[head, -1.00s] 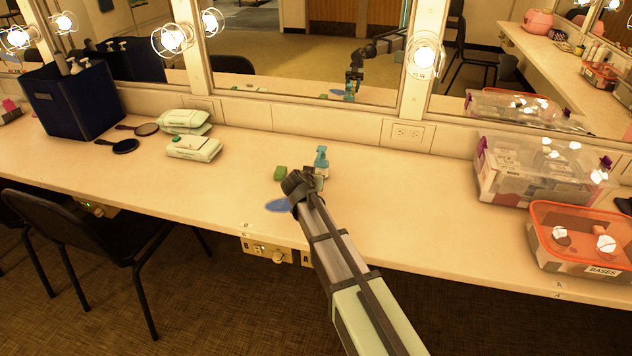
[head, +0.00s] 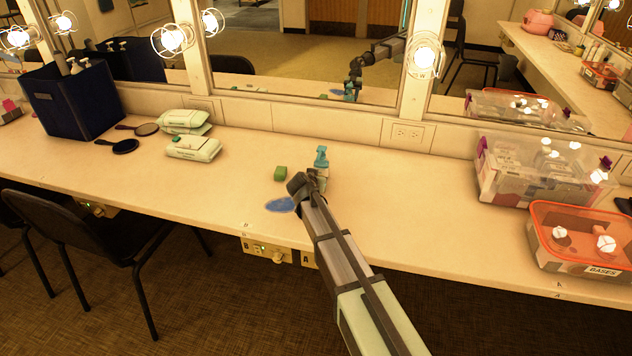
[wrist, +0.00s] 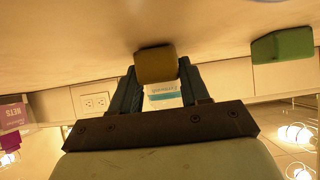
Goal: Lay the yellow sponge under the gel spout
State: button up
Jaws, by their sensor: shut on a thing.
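The yellow sponge (wrist: 156,64) shows in the wrist view between my gripper's fingers (wrist: 160,84), which are shut on it. In the head view my gripper (head: 314,180) is just in front of the gel bottle (head: 321,157), whose teal pump top rises beyond it. My gripper hides the bottle's lower part there, and I cannot make out the yellow sponge. In the wrist view the bottle's pale label (wrist: 163,93) shows just beyond the sponge. I cannot tell whether the sponge touches the counter or how it sits relative to the spout.
A green sponge (head: 280,173) lies left of the bottle. A flat blue patch (head: 280,204) is on the counter (head: 420,210) nearer the front edge. Wipe packs (head: 193,147) lie further left; clear bins (head: 530,170) stand at right. A mirror (head: 300,50) runs behind.

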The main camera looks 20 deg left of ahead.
jog(key=shift+f, duration=0.1)
jog(key=o, duration=1.1)
jog(key=shift+s+r, duration=0.15)
jog(key=shift+r, duration=0.05)
jog(key=v, duration=1.1)
jog(key=shift+s+r, duration=0.2)
jog(key=shift+s, duration=0.05)
